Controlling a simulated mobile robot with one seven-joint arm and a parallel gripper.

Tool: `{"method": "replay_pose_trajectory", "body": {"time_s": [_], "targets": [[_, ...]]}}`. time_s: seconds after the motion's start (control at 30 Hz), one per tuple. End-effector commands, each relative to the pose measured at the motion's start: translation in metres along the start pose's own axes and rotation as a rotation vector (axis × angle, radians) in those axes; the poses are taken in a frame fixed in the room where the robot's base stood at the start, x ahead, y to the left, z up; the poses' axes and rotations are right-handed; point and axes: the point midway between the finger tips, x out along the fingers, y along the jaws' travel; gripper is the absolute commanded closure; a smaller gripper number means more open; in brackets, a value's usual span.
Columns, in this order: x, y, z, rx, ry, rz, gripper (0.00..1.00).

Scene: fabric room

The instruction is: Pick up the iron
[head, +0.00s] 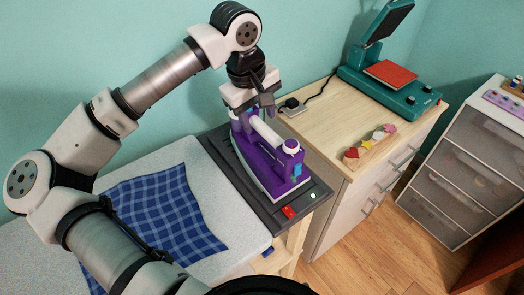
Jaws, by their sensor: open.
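The iron (279,172) is purple and white with a light handle and a round knob at its near end. It rests on a dark grey stand plate (243,187) at the right end of the ironing surface. My gripper (261,109) points down from above over the far end of the iron's handle. It is open, and its fingers are close to the handle. I cannot tell whether they touch it or straddle it, as the fingertips are small and partly overlap the iron.
A blue plaid cloth (165,208) lies on the pale ironing surface (60,235) to the left. A wooden cabinet (335,118) stands to the right, bearing a teal heat press (390,92) and small coloured pieces (372,142). A drawer unit (462,178) stands at far right.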

Motion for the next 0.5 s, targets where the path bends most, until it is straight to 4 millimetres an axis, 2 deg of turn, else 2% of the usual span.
{"method": "replay_pose_trajectory", "body": {"time_s": [0.23, 0.5], "targets": [[0.034, 0.000, 0.003, 0.000, -0.005, 0.000, 0.52], [0.042, 0.000, 0.003, 0.000, -0.002, 0.000, 0.52]]}}
